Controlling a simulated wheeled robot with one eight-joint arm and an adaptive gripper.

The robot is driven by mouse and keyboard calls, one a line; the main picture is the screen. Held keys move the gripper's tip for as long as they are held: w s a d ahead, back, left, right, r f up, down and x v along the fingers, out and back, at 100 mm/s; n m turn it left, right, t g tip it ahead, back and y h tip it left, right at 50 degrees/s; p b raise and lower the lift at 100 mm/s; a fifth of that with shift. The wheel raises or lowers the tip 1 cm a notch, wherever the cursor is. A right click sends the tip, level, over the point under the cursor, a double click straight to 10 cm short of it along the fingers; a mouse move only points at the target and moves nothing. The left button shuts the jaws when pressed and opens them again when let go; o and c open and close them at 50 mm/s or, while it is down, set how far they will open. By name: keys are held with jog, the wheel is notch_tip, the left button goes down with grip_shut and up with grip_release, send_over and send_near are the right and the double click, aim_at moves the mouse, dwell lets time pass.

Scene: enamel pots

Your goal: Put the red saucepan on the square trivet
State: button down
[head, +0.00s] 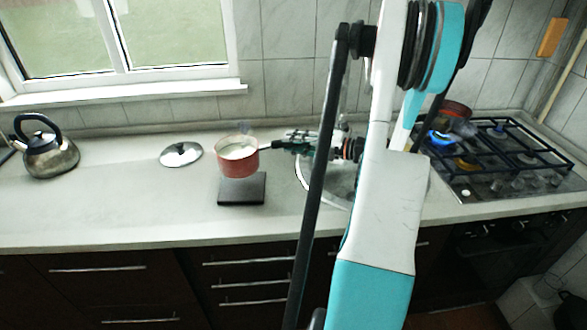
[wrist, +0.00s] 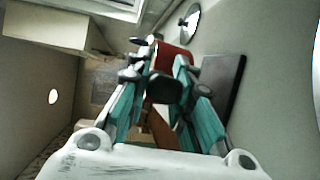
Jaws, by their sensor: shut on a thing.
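The red saucepan (head: 238,167) has a pale inside and looks upright in the head view. Its red side also shows beyond the fingers in the wrist view (wrist: 172,58). My gripper (head: 272,145) is to its right, shut on its handle; the fingers (wrist: 158,75) hide part of the handle. The dark square trivet (head: 242,194) lies flat on the counter. In the head view the pan's bottom overlaps the trivet's back edge. In the wrist view the trivet (wrist: 222,78) is to the right of the pan, which appears held above the counter.
A lid (head: 181,154) lies on the counter left of the pan, and a kettle (head: 48,156) stands farther left. A sink (head: 340,185) is behind my arm. A gas stove (head: 505,160) with pots is at right. The counter (head: 130,200) left of the trivet is clear.

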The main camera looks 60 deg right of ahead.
notch_tip(320, 180, down, 8)
jog(key=b, duration=0.2)
jog(key=shift+r, duration=0.2)
jog(key=shift+f, duration=0.1)
jog(key=c, duration=1.4)
grip_release()
jog(key=shift+c, duration=0.2)
jog(key=p+v, duration=0.2)
jog(key=v, duration=1)
jog(key=shift+w, duration=0.1)
